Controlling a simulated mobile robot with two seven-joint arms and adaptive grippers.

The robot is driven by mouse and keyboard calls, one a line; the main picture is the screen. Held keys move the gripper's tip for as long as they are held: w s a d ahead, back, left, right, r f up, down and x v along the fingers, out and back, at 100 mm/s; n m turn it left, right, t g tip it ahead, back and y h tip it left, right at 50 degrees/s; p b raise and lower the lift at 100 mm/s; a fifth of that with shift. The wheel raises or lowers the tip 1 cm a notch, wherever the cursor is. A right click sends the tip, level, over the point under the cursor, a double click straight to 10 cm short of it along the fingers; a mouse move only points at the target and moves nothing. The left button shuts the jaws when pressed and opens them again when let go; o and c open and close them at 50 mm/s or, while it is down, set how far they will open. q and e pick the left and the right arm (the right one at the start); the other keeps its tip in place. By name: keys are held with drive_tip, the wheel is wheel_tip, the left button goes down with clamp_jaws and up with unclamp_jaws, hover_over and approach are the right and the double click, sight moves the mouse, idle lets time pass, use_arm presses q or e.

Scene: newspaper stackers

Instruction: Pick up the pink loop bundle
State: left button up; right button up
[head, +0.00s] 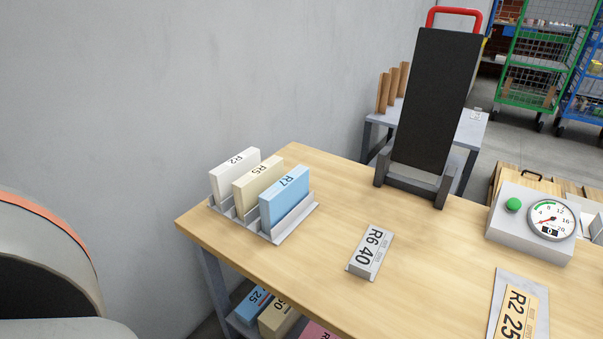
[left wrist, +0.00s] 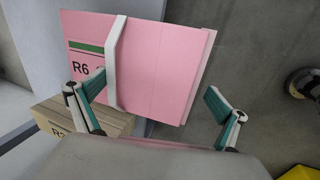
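The pink loop bundle (left wrist: 155,65) fills the upper middle of the left wrist view. It has an R6 label with a green bar and a pale strap (left wrist: 116,60) forming a loop across its left part. My left gripper (left wrist: 157,106) is open, with its two teal-padded fingers spread wide on either side of the bundle's lower part. Nothing is held between them, and I cannot tell whether a finger touches the bundle. In the head view a pink bundle (head: 318,332) barely shows at the bottom edge, below the tabletop. My right gripper is out of view.
A tan bundle (left wrist: 112,122) lies beside the left finger. In the head view, blue (head: 252,301) and tan (head: 278,318) bundles lie on the shelf under the wooden table (head: 330,190). The tabletop carries a card rack (head: 284,236), an R6 40 sign (head: 371,251) and a dial box (head: 505,231).

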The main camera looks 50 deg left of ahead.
use_arm(q)
drive_tip(key=shift+w+r, duration=0.1)
drive_tip(key=shift+r, duration=0.25)
drive_tip(key=v, duration=1.1)
drive_tip(key=shift+s+r, duration=0.15)
drive_tip(key=shift+s, duration=0.1)
